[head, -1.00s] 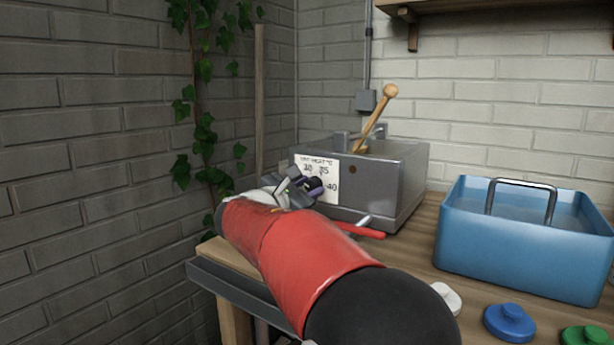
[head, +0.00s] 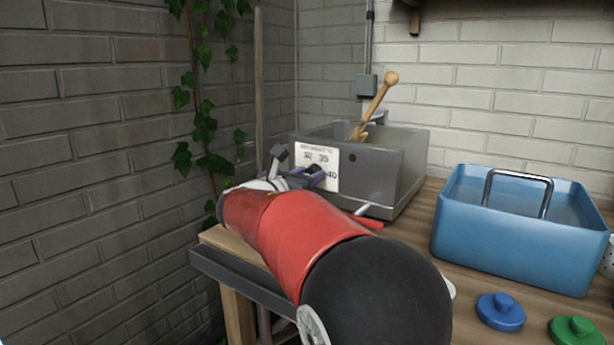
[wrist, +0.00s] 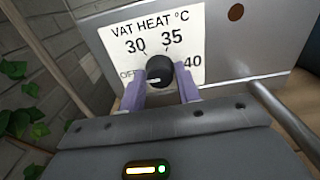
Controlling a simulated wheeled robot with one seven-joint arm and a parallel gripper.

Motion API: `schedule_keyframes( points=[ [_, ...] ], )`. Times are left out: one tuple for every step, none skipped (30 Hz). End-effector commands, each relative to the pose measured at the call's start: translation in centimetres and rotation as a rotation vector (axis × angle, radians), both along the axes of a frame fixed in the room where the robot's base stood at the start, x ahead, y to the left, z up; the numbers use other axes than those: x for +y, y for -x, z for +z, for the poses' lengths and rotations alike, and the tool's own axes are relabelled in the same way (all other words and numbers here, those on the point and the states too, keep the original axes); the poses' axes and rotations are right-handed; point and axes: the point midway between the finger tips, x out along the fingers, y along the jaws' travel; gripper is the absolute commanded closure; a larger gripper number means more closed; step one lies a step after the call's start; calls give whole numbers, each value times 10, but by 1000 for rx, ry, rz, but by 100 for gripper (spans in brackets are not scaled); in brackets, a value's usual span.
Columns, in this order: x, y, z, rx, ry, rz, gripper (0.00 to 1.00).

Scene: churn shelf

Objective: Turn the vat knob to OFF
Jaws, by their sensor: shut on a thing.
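The vat knob (wrist: 159,70) is a small round black dial on a white card (wrist: 180,25) reading VAT HEAT °C, with OFF, 30, 35 and 40 around it. Its white mark is on the lower left part, on the OFF side. My gripper (wrist: 160,77) has a purple finger on each side of the knob and is shut on it. In the head view my gripper (head: 312,174) is at the front of the grey metal vat (head: 380,180), and it partly hides the card and knob.
A wooden-handled tool (head: 375,105) stands in the vat. A blue tub (head: 520,245) with a metal handle is to the right on the wooden bench. A blue lid (head: 500,312) and a green lid (head: 577,331) lie in front. A brick wall with ivy (head: 205,130) is on the left.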

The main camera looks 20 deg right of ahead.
Motion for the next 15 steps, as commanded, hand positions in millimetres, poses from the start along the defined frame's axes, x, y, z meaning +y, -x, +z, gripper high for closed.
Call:
schedule_keyframes(
  points=[
    [0, 0, -1, 4, 0, 0, 90],
    [0, 0, -1, 4, 0, 0, 90],
    [0, 0, -1, 3, -1, 0, 90],
    [0, 0, -1, 3, -1, 0, 90],
    [0, 0, -1, 3, -1, 0, 90],
    [0, 0, -1, 3, -1, 0, 90],
    [0, 0, -1, 3, -1, 0, 90],
    [0, 0, -1, 3, -1, 0, 64],
    [0, 0, -1, 3, -1, 0, 58],
    [0, 0, -1, 1, 0, 0, 54],
    [0, 0, -1, 1, 0, 0, 50],
    [0, 0, -1, 1, 0, 0, 45],
    [0, 0, -1, 1, 0, 0, 45],
    [0, 0, -1, 1, -1, 0, 45],
    [0, 0, 0, 1, -1, 0, 45]
  ],
)
